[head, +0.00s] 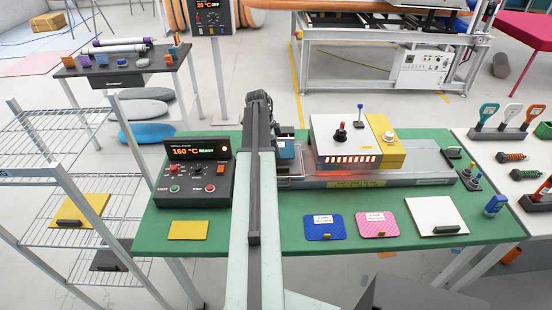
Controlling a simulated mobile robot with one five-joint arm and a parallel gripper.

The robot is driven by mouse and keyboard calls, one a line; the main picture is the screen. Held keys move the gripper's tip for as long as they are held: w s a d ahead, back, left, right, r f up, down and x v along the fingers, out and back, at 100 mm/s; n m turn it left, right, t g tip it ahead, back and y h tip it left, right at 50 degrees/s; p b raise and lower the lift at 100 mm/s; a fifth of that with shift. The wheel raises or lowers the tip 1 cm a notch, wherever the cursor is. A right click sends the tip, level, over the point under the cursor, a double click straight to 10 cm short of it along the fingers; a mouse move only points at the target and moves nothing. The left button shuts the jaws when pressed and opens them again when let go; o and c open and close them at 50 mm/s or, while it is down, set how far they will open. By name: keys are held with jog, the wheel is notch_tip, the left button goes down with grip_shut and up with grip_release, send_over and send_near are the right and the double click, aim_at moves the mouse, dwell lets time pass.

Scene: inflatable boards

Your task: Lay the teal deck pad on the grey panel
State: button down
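A dark blue-teal flat piece with a pale label, seemingly the teal deck pad (286,157), shows at the left end of the heater machine, just right of my arm. Part of it is hidden behind the arm. My gripper (260,104) is at the far end of my arm, over the back of the green table. Its fingers are not clear, so I cannot tell whether they touch the pad. A dark grey panel with a black handle, seemingly the grey panel (125,261), lies on the low wire shelf at left, partly behind the rack post.
On the green table (330,258) lie a yellow pad (190,230), a blue pad (324,227), a pink pad (377,224) and a white panel (428,217). A control box (190,170) reads 160 °C.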

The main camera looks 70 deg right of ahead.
jog(key=f+b, duration=0.4)
jog(key=shift+w+d, duration=0.15)
jog(key=shift+d, duration=0.25)
jog(key=shift+r, duration=0.2)
jog(key=shift+f, duration=0.25)
jog(key=c, duration=1.6)
grip_release()
jog(key=shift+r, duration=0.1)
jog(key=p+v, duration=1.2)
jog(key=shift+a+r, duration=0.1)
jog(key=shift+r, duration=0.15)
